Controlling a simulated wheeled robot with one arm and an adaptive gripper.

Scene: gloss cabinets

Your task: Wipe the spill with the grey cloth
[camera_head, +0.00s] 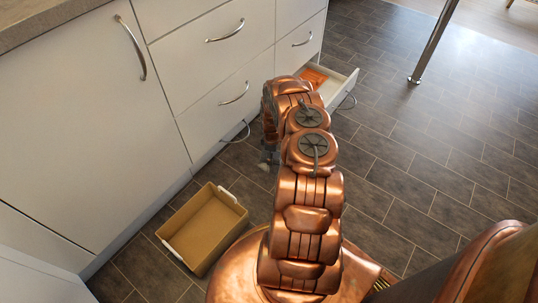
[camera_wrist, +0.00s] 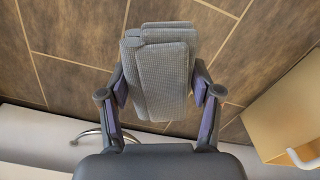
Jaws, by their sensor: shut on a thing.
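The grey cloth (camera_wrist: 165,75) is a folded, woven-looking pad in the wrist view. My gripper (camera_wrist: 160,92) is shut on it, with one finger pressed against each side. The cloth is in front of the dark tiled floor; I cannot tell whether it touches the floor. In the head view, my arm hides most of the gripper, and only a small grey part of it (camera_head: 267,158) shows beside the lower drawers. I see no spill in either view; my arm covers part of the floor.
An open tan box (camera_head: 227,190) with white handles stands on the floor by the white cabinets (camera_head: 80,130); it also shows in the wrist view (camera_wrist: 285,105). A low drawer (camera_head: 343,88) stands open with something orange inside. Tiled floor at right is clear around a metal leg (camera_head: 432,45).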

